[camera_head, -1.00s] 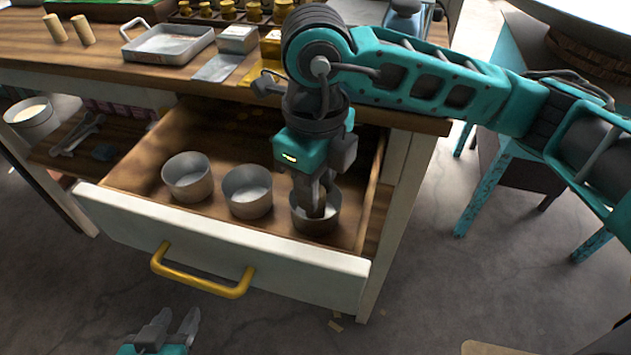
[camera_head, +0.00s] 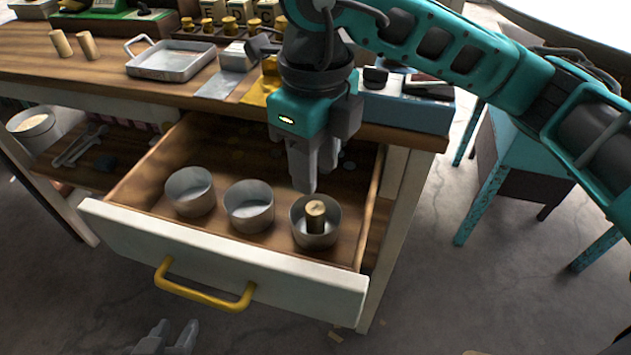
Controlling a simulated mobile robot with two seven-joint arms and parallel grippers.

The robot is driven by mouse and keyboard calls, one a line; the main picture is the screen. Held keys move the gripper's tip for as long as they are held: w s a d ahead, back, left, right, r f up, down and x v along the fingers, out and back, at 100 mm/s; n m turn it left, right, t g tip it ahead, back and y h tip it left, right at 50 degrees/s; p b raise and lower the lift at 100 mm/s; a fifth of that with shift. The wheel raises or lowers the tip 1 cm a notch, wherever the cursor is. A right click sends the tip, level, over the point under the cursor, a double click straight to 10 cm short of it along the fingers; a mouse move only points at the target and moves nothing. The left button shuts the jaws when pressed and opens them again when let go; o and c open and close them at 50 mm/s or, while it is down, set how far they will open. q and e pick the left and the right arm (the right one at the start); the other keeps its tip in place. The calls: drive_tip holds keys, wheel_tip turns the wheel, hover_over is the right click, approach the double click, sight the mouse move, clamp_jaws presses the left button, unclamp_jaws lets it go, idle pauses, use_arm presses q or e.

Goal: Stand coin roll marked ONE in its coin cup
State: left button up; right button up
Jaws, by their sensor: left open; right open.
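A tan coin roll (camera_head: 315,214) stands upright, or nearly so, inside the rightmost coin cup (camera_head: 330,236) in the open drawer. Its marking cannot be read from here. Two more grey coin cups, the left one (camera_head: 190,192) and the middle one (camera_head: 249,206), stand in the drawer and look empty. My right gripper (camera_head: 308,188) is open and empty just above and behind the roll, apart from it. My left gripper (camera_head: 170,338) is open and empty at the bottom edge, in front of the drawer. Two other coin rolls (camera_head: 61,43) (camera_head: 87,46) stand on the counter at the back left.
The open drawer (camera_head: 215,255) has a yellow handle (camera_head: 205,292). A metal tray (camera_head: 171,60) and several brass weights (camera_head: 230,24) are on the counter (camera_head: 120,80). A blue box (camera_head: 408,106) sits at the counter's right end. The drawer floor behind the cups is mostly clear.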

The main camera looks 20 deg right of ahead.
wheel_tip(320, 180, up, 5)
drive_tip(key=shift+f+p, duration=0.15)
drive_tip(key=shift+p, duration=0.15)
